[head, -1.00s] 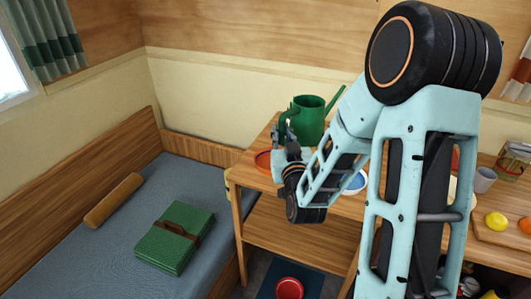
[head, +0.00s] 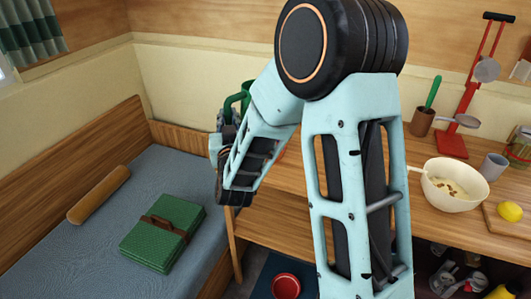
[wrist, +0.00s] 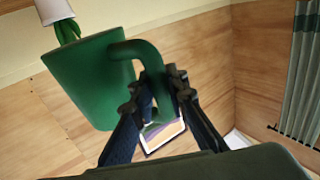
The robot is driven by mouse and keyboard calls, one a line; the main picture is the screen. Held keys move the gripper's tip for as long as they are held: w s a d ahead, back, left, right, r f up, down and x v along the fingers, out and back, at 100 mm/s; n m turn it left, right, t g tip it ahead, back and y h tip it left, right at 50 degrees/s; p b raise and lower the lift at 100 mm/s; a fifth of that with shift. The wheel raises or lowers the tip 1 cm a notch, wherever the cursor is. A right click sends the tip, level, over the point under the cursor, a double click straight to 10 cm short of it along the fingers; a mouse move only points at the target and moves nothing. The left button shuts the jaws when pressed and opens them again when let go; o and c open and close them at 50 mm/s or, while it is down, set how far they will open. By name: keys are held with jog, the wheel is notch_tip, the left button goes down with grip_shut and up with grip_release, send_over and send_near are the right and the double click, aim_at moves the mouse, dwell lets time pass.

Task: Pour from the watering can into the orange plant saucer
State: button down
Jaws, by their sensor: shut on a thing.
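The green watering can (wrist: 90,80) fills the left of the wrist view. Its curved handle (wrist: 146,52) runs down between the two dark fingers of my gripper (wrist: 160,95), which is shut on it. In the head view, only part of the green can (head: 240,99) shows, above the left end of the table, behind my arm. Its spout is hidden there, and I cannot tell how far the can is tilted. The orange plant saucer does not show in either view now; my arm covers that part of the table.
A cream bowl (head: 453,186), a grey mug (head: 493,166), a lemon (head: 510,211) and a red stand (head: 451,144) are on the table's right side. A bed (head: 95,245) with a green folded bundle (head: 162,232) and bolster (head: 98,195) lies left. A red bowl (head: 286,287) is below.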

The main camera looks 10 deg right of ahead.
jog(key=s+a+f+b, duration=0.2)
jog(key=a+f+b, duration=0.2)
jog(key=a, duration=0.3)
jog(key=s+a+f+h+b, duration=0.1)
jog(key=s+a+f+b, duration=0.2)
jog(key=a+f+b, duration=0.2)
jog(key=s+a+f+m+b, duration=0.1)
jog(key=s+a+f+b, duration=0.2)
jog(key=a, duration=0.7)
jog(key=shift+a+f+h+b, duration=0.15)
jog(key=shift+f+h+b, duration=0.15)
jog(key=shift+f+b, duration=0.5)
jog(key=shift+r, duration=0.1)
jog(key=r+m+p, duration=0.1)
jog(key=d+r+g+p, duration=0.1)
jog(key=p, duration=0.1)
jog(key=w+d+r+m+p, duration=0.1)
jog(key=r+p, duration=0.1)
jog(key=shift+m+g, duration=0.3)
jog(key=shift+r+p, duration=0.1)
jog(key=shift+p, duration=0.2)
jog(key=shift+d+r+p, duration=0.15)
jog(key=shift+r+p, duration=0.05)
jog(key=shift+p, duration=0.1)
